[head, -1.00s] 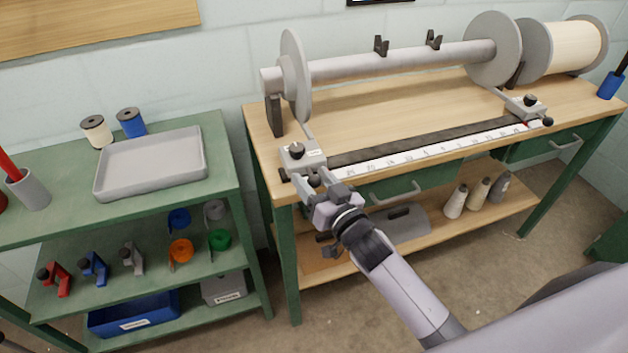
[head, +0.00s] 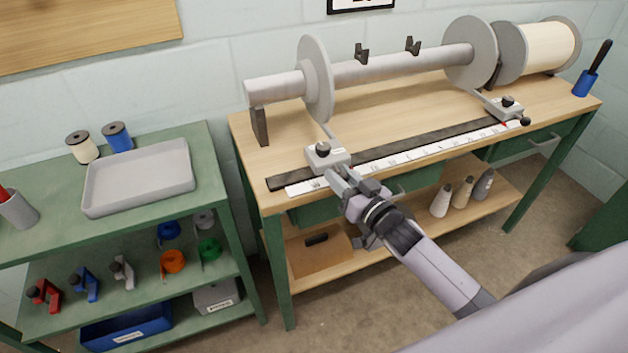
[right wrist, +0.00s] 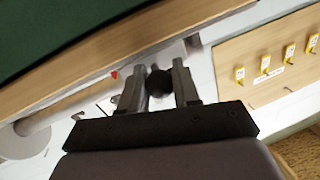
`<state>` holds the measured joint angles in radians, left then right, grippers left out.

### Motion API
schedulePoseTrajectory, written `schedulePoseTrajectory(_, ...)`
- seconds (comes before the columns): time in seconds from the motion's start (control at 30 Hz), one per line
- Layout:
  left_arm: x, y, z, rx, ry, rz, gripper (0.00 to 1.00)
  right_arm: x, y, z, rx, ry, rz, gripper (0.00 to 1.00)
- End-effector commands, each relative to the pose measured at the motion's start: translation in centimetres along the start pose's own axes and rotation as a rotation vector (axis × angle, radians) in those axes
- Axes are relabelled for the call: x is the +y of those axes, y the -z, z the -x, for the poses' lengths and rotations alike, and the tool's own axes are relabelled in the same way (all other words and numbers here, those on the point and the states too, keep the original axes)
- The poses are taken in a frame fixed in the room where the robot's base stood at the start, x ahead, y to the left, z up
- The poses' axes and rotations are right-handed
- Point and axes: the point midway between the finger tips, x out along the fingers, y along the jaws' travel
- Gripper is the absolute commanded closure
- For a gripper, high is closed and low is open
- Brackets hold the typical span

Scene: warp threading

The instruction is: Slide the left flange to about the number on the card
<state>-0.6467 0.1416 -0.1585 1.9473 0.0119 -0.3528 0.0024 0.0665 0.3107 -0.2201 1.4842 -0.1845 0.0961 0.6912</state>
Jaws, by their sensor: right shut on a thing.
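The left flange (head: 316,80) is a grey disc on the long grey beam (head: 400,66). An arm links it to a grey slide block (head: 326,157) with a black knob on the scale rail. My right gripper (head: 338,176) is at the front of that block; in the right wrist view its fingers (right wrist: 161,82) are shut on a dark round knob (right wrist: 159,83). The white scale (head: 410,156) runs along the rail; its numbers are too small to read surely. A framed card (head: 360,5) on the wall is cut off at the top. My left gripper is out of view.
The right flange (head: 470,53) and its block (head: 503,108) stand at the far end of the rail. The rail between the blocks looks clear. A shelf (head: 110,235) with a grey tray (head: 140,178) stands left of the bench.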

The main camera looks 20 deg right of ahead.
Motion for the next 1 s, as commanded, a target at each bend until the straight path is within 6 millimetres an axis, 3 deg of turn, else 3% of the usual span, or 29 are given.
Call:
schedulePoseTrajectory(0.1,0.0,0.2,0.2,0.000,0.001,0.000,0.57,2.7,0.4,0.6,-0.005,-0.001,0.003,1.00)
schedulePoseTrajectory(0.3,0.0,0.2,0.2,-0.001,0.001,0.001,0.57,5.2,0.9,1.1,-0.004,-0.001,-0.001,1.00)
schedulePoseTrajectory(0.67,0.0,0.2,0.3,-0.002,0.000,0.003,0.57,5.4,0.9,1.2,-0.004,0.001,-0.005,1.00)
schedulePoseTrajectory(0.7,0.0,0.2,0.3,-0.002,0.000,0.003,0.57,5.4,0.9,1.2,-0.003,0.001,-0.006,0.62)
schedulePoseTrajectory(0.77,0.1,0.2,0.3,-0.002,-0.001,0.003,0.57,5.4,0.9,1.2,-0.003,0.002,-0.005,0.45)
schedulePoseTrajectory(1.0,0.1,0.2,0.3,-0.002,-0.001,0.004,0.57,5.4,1.0,1.1,-0.001,0.002,-0.004,0.45)
